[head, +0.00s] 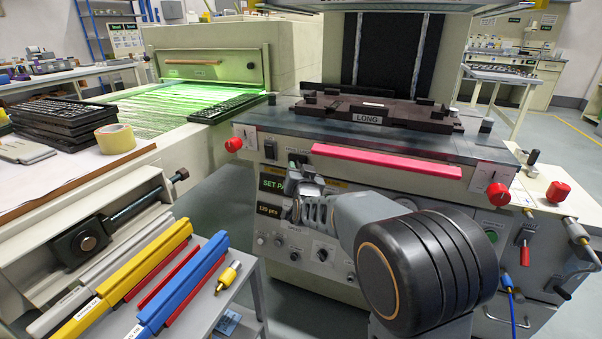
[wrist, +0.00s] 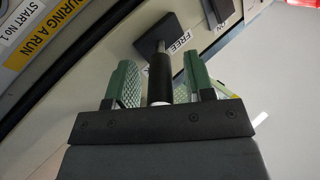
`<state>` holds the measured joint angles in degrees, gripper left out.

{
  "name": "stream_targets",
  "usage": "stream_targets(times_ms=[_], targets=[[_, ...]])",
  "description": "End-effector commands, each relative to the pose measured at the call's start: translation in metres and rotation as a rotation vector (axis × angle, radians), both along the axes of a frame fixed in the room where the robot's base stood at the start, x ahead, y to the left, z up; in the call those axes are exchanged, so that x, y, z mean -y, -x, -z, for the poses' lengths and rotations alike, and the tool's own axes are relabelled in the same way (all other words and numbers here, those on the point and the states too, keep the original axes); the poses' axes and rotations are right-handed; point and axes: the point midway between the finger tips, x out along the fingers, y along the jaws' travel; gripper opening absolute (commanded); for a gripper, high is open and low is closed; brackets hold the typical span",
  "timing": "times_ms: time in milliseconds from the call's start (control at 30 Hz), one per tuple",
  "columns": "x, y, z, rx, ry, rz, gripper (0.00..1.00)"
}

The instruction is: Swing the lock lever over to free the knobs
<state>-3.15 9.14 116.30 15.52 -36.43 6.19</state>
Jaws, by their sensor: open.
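The lock lever (wrist: 161,75) shows in the wrist view as a black cylindrical grip on a thin metal stem. It stands between the two green, textured fingers of my gripper (wrist: 160,88). The fingers are open, with a visible gap on each side of the grip. A FREE label (wrist: 181,42) is on the panel beside the stem. In the head view my gripper (head: 298,178) is at the front panel of the printing machine (head: 345,240), left of centre, and it largely hides the lever there.
Red knobs sit at the machine's left (head: 233,145) and right (head: 498,194) front corners. A pink bar (head: 385,163) runs along the front edge above my gripper. A grey cart with yellow (head: 130,272) and blue (head: 185,280) squeegees stands at the lower left.

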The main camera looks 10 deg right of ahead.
Motion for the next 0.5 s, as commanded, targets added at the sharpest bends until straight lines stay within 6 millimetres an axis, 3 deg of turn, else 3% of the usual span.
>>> stream_targets(times_ms=[233,500], targets=[[0.0001,-0.0003,-0.0003,0.000,0.000,0.000,0.48],[0.0000,-0.0002,-0.0003,0.000,0.000,0.000,0.23]])
